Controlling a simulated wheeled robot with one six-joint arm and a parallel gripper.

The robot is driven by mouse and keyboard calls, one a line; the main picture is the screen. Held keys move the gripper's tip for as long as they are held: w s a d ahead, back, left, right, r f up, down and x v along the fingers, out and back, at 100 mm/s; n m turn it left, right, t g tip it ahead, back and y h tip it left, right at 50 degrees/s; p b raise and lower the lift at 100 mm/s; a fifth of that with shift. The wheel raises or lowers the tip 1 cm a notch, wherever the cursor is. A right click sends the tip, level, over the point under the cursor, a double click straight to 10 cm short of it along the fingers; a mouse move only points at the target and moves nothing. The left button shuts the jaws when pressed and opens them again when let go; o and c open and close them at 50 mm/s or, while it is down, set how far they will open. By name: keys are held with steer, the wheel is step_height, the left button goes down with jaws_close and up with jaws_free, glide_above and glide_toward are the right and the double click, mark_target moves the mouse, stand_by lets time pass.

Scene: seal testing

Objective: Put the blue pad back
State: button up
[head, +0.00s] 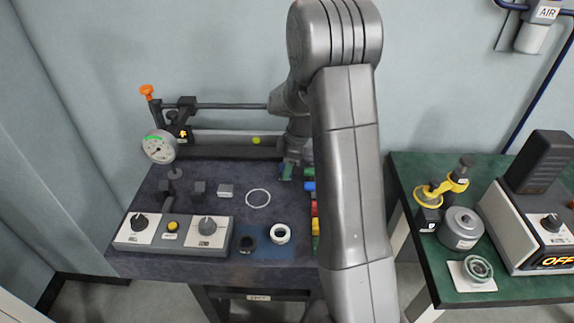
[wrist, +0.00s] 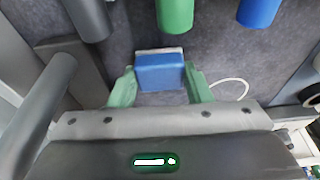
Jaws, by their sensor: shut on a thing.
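The blue pad (wrist: 161,72), a small block with a pale strip along its far edge, is between the green fingers of my gripper (wrist: 160,78) in the wrist view. My gripper is shut on it. In the head view my gripper (head: 288,171) is over the back right part of the dark workbench, beside a row of coloured pieces. The arm hides much of that area, and I cannot make out the pad clearly there. I cannot tell how high the pad is above the bench.
A green cylinder (wrist: 175,14), a blue cylinder (wrist: 258,10) and a grey cylinder (wrist: 88,18) lie just beyond the pad. A white ring (head: 258,198) lies on the bench (head: 190,175). A control box (head: 172,235) and a dial gauge (head: 159,147) stand at left.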

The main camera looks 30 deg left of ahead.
steer(key=shift+f+b, duration=0.25)
steer(key=shift+b, duration=0.05)
steer(key=o, duration=1)
steer(key=shift+r, duration=0.15)
steer(key=shift+r+p, duration=0.25)
steer(key=shift+p, duration=0.15)
steer(key=b+v, duration=0.1)
steer(key=v, duration=1)
steer(key=shift+d+r, duration=0.15)
steer(key=shift+r, duration=0.2)
